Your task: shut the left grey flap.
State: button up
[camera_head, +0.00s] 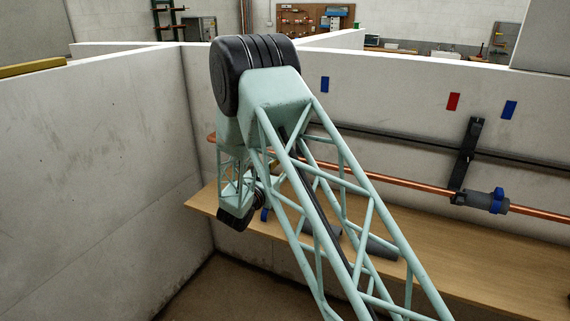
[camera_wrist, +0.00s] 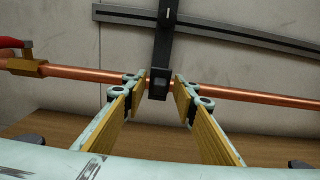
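In the wrist view a dark grey upright bar (camera_wrist: 164,35) stands against the wall and ends in a dark block (camera_wrist: 158,84) at a copper pipe (camera_wrist: 240,95). I cannot tell which part is the left grey flap, or whether it is open. My gripper (camera_wrist: 157,87) is open and empty, its yellow-padded fingers pointing at the pipe on either side of the block. I cannot tell whether they touch it. In the head view my arm hides this spot; a similar dark upright (camera_head: 466,155) shows farther right.
A red-handled brass valve (camera_wrist: 27,66) sits on the pipe at left. A grey and blue fitting (camera_head: 487,201) is on the pipe at right. A wooden bench (camera_head: 480,265) below holds a grey cylinder (camera_head: 383,247). A partition wall (camera_head: 100,165) stands close at left.

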jog(key=shift+w, duration=0.15)
jog(key=shift+c, duration=0.4)
jog(key=c, duration=0.5)
